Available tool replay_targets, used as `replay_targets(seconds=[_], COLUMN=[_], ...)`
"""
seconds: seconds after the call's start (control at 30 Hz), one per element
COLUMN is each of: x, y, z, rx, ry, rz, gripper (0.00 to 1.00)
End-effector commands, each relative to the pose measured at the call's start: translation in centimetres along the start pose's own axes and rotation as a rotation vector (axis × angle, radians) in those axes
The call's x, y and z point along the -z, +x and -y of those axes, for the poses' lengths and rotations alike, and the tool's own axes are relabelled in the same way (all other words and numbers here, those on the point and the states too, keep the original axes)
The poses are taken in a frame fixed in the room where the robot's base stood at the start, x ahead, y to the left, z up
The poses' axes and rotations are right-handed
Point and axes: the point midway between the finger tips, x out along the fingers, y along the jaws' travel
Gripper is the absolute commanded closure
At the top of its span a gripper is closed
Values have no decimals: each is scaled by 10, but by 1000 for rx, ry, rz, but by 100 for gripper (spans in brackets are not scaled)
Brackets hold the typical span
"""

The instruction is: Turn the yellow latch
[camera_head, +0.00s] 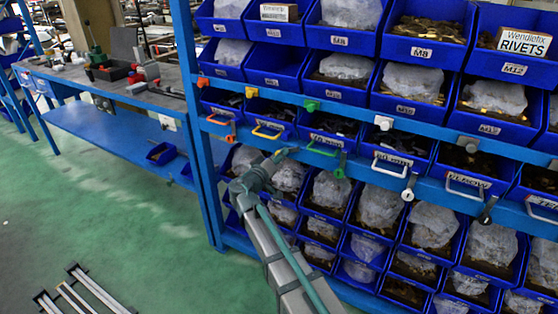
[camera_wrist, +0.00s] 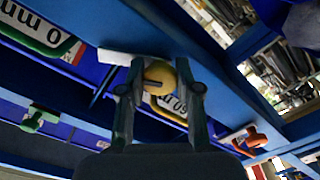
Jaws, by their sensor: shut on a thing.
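The yellow latch (camera_wrist: 158,76) shows in the wrist view as a rounded yellow piece with a dark slot-like mark. It sits between the two fingers of my gripper (camera_wrist: 160,85), which are closed around it. The yellow drawer handle (camera_wrist: 168,110) lies just behind it, partly covered by the fingers. In the head view my gripper (camera_head: 282,156) reaches up to the blue rail just below the yellow handle (camera_head: 268,132). There the gripper hides the latch. The latch's exact turn angle is hard to tell.
An orange latch (camera_head: 231,134) is to the left of my gripper and a green latch (camera_head: 341,166) to its right, both close by. Blue bins (camera_head: 335,190) fill the rows below the rail. A workbench (camera_head: 115,88) stands at the left, with open green floor before it.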

Motion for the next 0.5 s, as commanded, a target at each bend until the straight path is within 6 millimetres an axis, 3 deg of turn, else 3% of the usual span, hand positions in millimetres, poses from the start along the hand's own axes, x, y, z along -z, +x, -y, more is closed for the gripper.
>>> replay_targets(seconds=[0.5], x=[0], y=[0], z=[0], rx=[0], ry=[-490], rz=[0], gripper=[100])
